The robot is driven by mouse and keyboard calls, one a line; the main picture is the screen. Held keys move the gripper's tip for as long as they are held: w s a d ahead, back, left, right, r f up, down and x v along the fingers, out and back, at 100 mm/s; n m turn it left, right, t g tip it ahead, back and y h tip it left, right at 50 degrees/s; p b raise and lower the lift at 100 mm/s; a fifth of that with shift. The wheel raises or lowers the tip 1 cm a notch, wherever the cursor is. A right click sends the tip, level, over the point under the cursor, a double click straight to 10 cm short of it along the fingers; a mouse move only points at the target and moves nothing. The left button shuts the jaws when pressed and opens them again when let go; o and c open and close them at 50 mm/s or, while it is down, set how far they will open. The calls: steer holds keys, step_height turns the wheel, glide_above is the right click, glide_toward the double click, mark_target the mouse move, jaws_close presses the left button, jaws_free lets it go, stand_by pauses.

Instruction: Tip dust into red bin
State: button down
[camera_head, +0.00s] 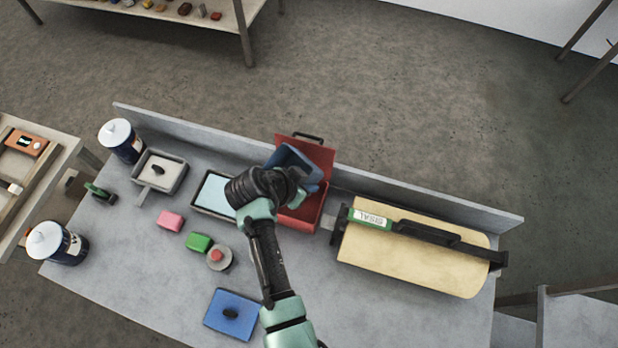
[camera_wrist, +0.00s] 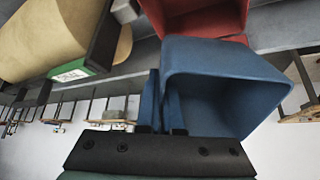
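The red bin (camera_head: 308,153) stands open near the back edge of the bench, its lid raised behind it; part of it shows at the top of the wrist view (camera_wrist: 200,22). A blue open-topped box (camera_head: 292,158) is tilted above the bin, and its hollow inside shows in the wrist view (camera_wrist: 215,75). My gripper (camera_head: 297,180) is at the box and appears shut on its side; the fingertips are partly hidden. I cannot make out any dust in the box or the bin. A blue lid (camera_head: 232,308) with a black knob lies at the bench front.
A yellow roll in a black holder (camera_head: 415,255) stands close right of the bin. A raised ledge (camera_head: 220,143) runs behind.

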steer(key=shift+r+g+y+p, duration=0.6)
steer(key=shift+g+y+p, duration=0.3)
steer(key=shift+y+p, duration=0.15)
steer(key=shift+g+y, duration=0.85)
steer(key=shift+g, duration=0.05)
steer(key=shift+a, duration=0.1)
steer(key=shift+s+f, duration=0.1)
steer(key=shift+f, duration=0.05)
